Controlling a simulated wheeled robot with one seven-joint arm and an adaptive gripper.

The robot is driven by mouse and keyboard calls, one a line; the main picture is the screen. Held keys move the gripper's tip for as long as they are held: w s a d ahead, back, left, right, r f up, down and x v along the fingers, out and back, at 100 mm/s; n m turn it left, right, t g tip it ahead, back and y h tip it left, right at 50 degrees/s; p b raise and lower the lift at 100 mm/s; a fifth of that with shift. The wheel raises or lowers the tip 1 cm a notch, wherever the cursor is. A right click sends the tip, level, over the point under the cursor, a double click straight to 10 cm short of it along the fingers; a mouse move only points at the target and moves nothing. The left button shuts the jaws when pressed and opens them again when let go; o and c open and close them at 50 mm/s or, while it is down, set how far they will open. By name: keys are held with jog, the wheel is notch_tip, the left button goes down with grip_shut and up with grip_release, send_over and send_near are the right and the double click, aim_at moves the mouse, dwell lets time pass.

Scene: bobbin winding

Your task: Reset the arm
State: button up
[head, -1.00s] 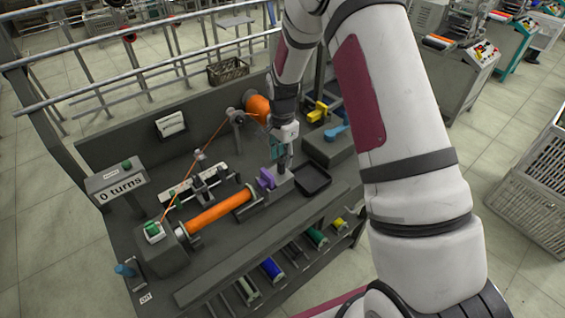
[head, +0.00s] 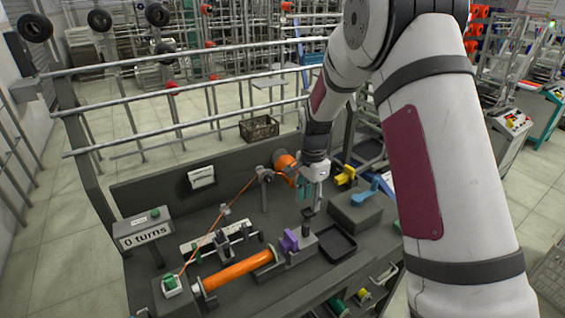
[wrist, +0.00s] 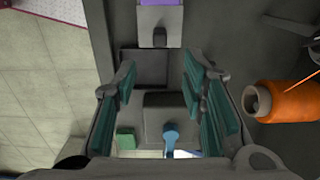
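My gripper (head: 306,200) is above the bench, beside and above the purple clamp (head: 289,240) at the right end of the orange bobbin (head: 236,269). In the wrist view my gripper (wrist: 163,95) is open, its teal-padded fingers wide apart with nothing held between them. A grey block with a small dark knob (wrist: 159,38) shows just ahead of the fingers, and the edge of the purple clamp (wrist: 160,3) shows at the top. The orange thread runs from the orange supply cone (head: 285,164) over guides to the left end. The display (head: 143,230) reads "0 turns".
A black tray (head: 338,243) lies right of the clamp. A raised block with a blue lever (head: 365,192) and a yellow part (head: 346,174) stand behind it. The air around my gripper looks clear.

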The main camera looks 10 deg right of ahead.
jog(key=s+a+r+n+t, duration=0.1)
jog(key=s+r+n, duration=0.3)
jog(key=r, duration=0.5)
jog(key=s+a+r+n+t, duration=0.1)
jog(key=s+r+n+t, duration=0.1)
jog(key=s+r, duration=0.65)
jog(key=s+r+n+t, duration=0.1)
jog(key=s+r+n, duration=0.1)
jog(key=s, duration=0.4)
jog(key=s+r+n, duration=0.3)
jog(key=s, duration=0.3)
jog(key=s+a+r+n+t, duration=0.1)
jog(key=s+r+n, duration=0.2)
jog(key=s, duration=0.3)
jog(key=shift+t, duration=0.3)
